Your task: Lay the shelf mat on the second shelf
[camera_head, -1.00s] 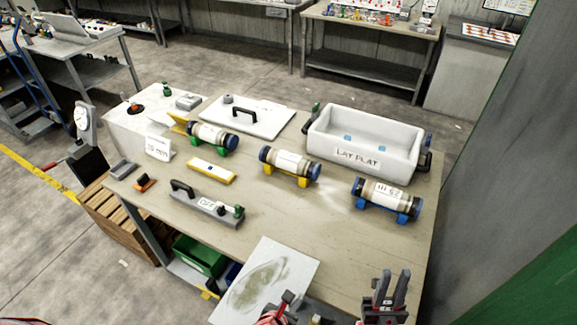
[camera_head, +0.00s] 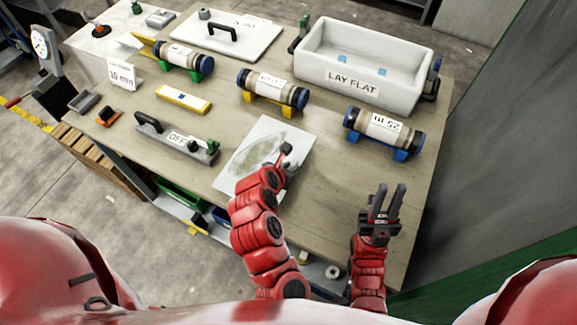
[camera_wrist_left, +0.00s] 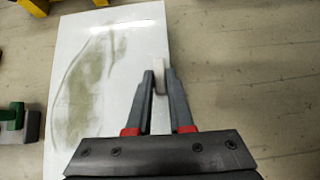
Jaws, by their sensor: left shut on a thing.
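The shelf mat appears to be the thin white sheet (camera_head: 245,160) with a grey-green smear, over the front middle of the table. It also shows in the left wrist view (camera_wrist_left: 70,70). My left gripper (camera_head: 287,152) is at the mat's right edge. In the left wrist view its fingers (camera_wrist_left: 160,85) are shut on a small pale piece at that edge. I cannot tell whether the mat touches the table. My right gripper (camera_head: 388,192) is open and empty above the table's front right. I cannot tell which surface is the second shelf.
Behind the mat are a tube on a yellow cradle (camera_head: 273,92), a blue-cradled tube (camera_head: 384,130) and a white "LAY FLAT" tray (camera_head: 350,82). A grey "OFF" tool (camera_head: 178,139) lies left. Bare table (camera_head: 335,165) shows right of the mat. A green bin (camera_head: 180,198) sits below.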

